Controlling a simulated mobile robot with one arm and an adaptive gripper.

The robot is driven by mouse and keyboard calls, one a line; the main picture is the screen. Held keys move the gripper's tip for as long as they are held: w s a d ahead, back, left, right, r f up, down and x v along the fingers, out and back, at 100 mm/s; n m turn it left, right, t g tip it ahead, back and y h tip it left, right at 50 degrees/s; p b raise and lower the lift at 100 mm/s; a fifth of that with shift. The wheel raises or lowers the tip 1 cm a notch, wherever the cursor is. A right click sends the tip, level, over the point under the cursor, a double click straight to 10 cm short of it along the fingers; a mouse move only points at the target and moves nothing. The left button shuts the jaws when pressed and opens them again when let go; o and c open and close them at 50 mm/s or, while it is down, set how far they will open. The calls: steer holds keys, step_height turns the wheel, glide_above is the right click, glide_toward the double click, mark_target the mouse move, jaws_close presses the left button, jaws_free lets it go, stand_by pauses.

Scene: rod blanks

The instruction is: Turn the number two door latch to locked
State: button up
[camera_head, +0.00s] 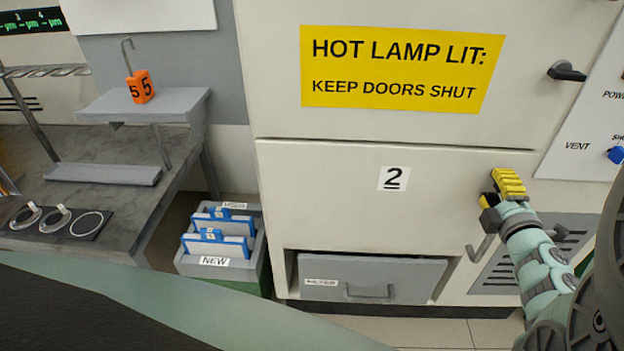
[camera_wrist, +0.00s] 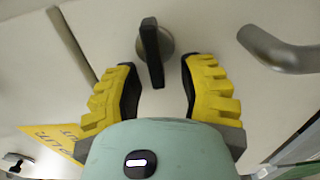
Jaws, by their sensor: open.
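The number two door (camera_head: 330,205) is a pale panel with a black "2" label (camera_head: 394,178), and it looks shut. Its latch (camera_wrist: 152,52) is a black lever on a round grey base, seen in the wrist view. The lever lies roughly along the door's upper seam. My gripper (camera_head: 499,188) has yellow ridged fingers and is at the door's upper right, hiding the latch in the head view. In the wrist view my gripper (camera_wrist: 157,68) is open, one finger on each side of the lever, with a visible gap at both. Any contact cannot be made out.
A grey door handle (camera_head: 482,247) sticks out just below my gripper. Another black latch (camera_head: 566,72) is on the upper door, which bears a yellow sign (camera_head: 395,68). A blue knob (camera_head: 616,155) is at the right. A drawer (camera_head: 372,278) lies below.

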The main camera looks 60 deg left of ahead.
steer(key=v, duration=1.2)
stand_by(0.3)
